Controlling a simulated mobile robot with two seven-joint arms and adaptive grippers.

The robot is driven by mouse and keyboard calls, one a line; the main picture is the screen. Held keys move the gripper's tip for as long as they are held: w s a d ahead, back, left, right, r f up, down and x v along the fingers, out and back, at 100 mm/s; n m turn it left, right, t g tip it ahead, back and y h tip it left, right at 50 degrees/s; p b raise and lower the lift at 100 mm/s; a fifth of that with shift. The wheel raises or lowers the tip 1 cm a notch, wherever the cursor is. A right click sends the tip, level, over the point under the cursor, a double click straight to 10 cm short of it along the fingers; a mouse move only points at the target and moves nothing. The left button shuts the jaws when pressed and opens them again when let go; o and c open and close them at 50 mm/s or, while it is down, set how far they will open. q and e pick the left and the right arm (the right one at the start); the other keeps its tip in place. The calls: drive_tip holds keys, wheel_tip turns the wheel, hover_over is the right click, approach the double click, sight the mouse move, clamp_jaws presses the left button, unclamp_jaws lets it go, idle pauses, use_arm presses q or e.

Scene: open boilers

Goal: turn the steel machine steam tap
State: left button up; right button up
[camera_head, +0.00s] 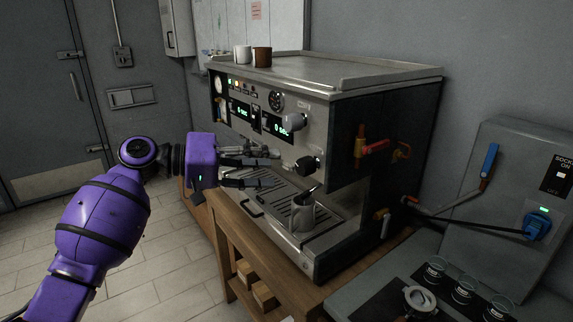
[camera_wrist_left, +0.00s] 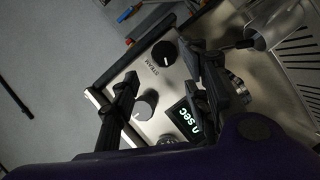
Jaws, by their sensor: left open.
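The steel machine (camera_head: 283,92) stands on a wooden counter. Its front has a grey knob (camera_head: 293,122) and a black knob (camera_head: 308,164) lower down. In the wrist view, a "STEAM" label lies close beside the black knob (camera_wrist_left: 163,53), with the grey knob (camera_wrist_left: 145,105) on the label's other side. I cannot tell for sure which knob the label names. My left gripper (camera_head: 280,168) is open in front of the machine, its fingers pointing toward the black knob. In the wrist view, both knobs appear between the open fingers (camera_wrist_left: 166,78); contact is not visible. My right gripper is not in view.
A steel jug (camera_head: 302,215) stands on the drip tray (camera_head: 263,197) below my left gripper. A white cup (camera_head: 242,54) and brown cup (camera_head: 262,57) stand on top. The floor at left is clear.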

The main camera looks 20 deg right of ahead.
use_arm(q)
drive_tip(key=a, duration=0.4)
drive_tip(key=shift+r, duration=0.4)
